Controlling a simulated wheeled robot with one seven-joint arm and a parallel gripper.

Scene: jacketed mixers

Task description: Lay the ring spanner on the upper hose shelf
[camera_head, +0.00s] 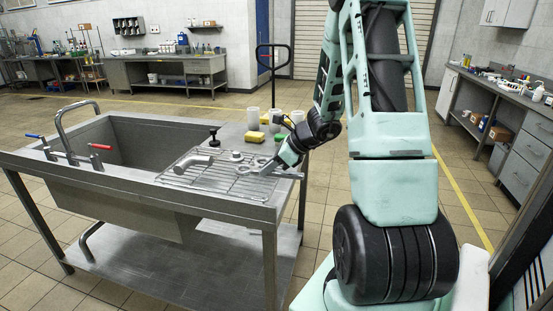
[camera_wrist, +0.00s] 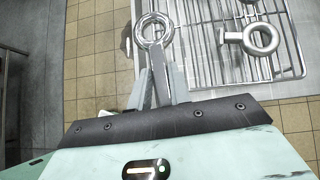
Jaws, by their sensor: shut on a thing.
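My gripper (camera_head: 285,162) is over the right end of the sink bench in the head view. In the wrist view my gripper (camera_wrist: 162,88) is shut on the ring spanner (camera_wrist: 177,68), a grey metal tool. Its round ring end points away from the jaws, at the top of the picture. The jaws cover the lower part of its shank. In the head view the spanner is small and hard to tell from the metal parts around it. I cannot make out an upper hose shelf in either view.
A wire rack (camera_head: 208,176) lies on the steel sink bench (camera_head: 125,183). A metal eye-shaped part (camera_wrist: 262,40) lies on the rack, right of the spanner. White cups and yellow sponges (camera_head: 254,137) stand behind. A cluttered workbench (camera_head: 503,97) is at right; tiled floor lies between.

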